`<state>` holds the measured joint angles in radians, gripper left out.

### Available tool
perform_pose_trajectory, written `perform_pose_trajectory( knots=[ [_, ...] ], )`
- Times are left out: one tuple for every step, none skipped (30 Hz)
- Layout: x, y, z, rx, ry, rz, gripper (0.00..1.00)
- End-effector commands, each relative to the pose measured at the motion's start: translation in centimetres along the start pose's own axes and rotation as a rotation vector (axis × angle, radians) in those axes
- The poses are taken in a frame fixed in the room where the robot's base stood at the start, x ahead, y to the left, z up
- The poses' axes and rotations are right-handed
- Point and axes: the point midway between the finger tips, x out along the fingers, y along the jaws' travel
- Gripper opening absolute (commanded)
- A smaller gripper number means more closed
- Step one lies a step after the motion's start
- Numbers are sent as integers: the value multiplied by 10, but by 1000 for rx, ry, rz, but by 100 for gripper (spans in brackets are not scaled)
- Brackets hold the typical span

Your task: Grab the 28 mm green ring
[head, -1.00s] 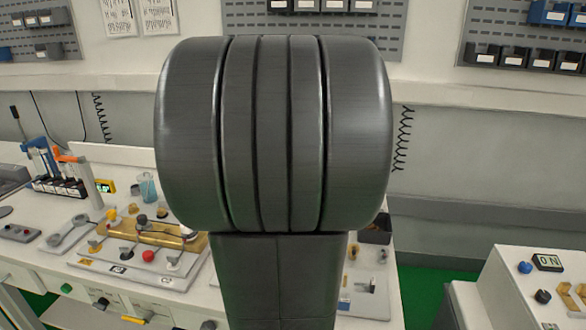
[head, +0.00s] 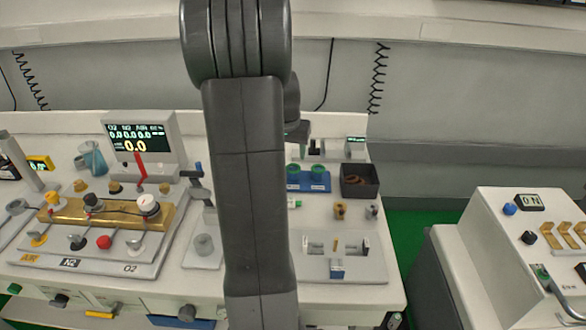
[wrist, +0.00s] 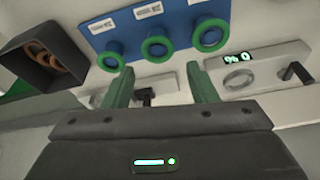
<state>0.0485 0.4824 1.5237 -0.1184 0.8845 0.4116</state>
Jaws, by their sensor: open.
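Three green rings sit on a blue holder (wrist: 178,14) in the wrist view: a left ring (wrist: 111,58), a middle ring (wrist: 156,48) and a right ring (wrist: 209,35). White labels lie beside them, too blurred to read, so I cannot tell which is 28 mm. In the head view the blue holder (head: 308,187) shows two green rings, with the rest behind my arm. My gripper (wrist: 157,82) is open and empty, its green fingers apart, with the middle ring seen between and beyond the tips. It is partly hidden behind my arm in the head view.
A dark box (head: 360,181) with brown rings stands beside the holder; it also shows in the wrist view (wrist: 40,62). A grey plate with a small display (wrist: 262,77) lies near the fingers. A gold block (head: 105,213) and monitor (head: 143,145) stand left.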

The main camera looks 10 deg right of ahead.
Motion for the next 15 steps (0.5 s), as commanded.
perform_pose_trajectory(
  knots=[
    [2, 0, 0, 0, 0, 0, 52],
    [4, 0, 0, 0, 0, 0, 52],
    [7, 1, 0, 0, -1, 0, 52],
    [10, 1, 1, 0, -2, 1, 52],
    [15, 2, 1, 0, -3, 1, 52],
    [20, 2, 1, 0, -3, 1, 52],
    [25, 3, 1, 0, -4, 2, 52],
    [30, 4, 2, 0, -3, 1, 52],
    [36, 4, 2, 0, -4, 2, 52],
    [41, 4, 2, 0, -2, 1, 52],
    [44, 4, 2, 0, -2, 1, 52],
    [48, 4, 2, 0, -2, 1, 52],
    [51, 4, 2, 0, -2, 1, 52],
    [52, 4, 1, 0, -1, 0, 52],
    [54, 4, 1, 0, 0, 0, 52]
  ],
)
